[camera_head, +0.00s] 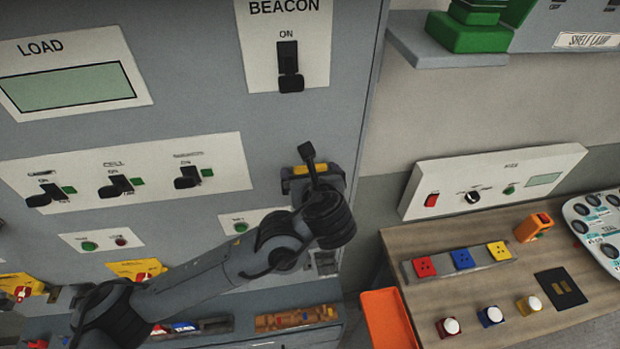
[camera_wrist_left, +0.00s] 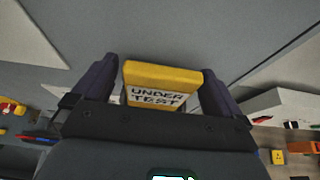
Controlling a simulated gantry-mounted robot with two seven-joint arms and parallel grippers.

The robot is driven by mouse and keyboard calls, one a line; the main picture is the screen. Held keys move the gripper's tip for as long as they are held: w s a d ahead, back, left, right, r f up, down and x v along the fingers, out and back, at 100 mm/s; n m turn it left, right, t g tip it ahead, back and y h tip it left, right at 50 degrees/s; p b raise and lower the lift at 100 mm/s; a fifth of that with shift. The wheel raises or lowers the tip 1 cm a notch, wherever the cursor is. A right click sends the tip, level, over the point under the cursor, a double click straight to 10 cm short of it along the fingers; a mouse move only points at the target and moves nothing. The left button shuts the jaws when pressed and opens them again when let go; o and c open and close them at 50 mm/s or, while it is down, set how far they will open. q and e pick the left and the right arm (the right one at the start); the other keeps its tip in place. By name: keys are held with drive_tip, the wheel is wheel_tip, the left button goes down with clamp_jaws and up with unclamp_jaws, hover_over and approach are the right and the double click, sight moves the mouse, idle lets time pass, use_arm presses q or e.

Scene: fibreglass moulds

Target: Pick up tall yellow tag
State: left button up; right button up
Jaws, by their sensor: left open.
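The tall yellow tag, a yellow block lettered "UNDER TEST" (camera_wrist_left: 160,78), stands between the two fingers of my left gripper (camera_wrist_left: 160,85) in the left wrist view. The fingers are open, one on each side of it, with only narrow gaps. In the head view my left gripper (camera_head: 318,185) is raised against the grey cabinet front, and a strip of the yellow tag (camera_head: 300,170) shows behind it. The tag's lower part is hidden by the gripper. My right gripper is in neither view.
The grey cabinet (camera_head: 190,105) carries switches, including the beacon switch (camera_head: 289,67) above the gripper. Two yellow pieces with red parts (camera_head: 137,269) sit at lower left. A wooden bench (camera_head: 480,285) with buttons and an orange tray (camera_head: 390,320) stands at right.

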use_arm(q)
drive_tip(key=shift+c, duration=0.5)
drive_tip(key=c, duration=0.8)
drive_tip(key=shift+c, duration=0.3)
drive_tip(key=shift+r, duration=0.2)
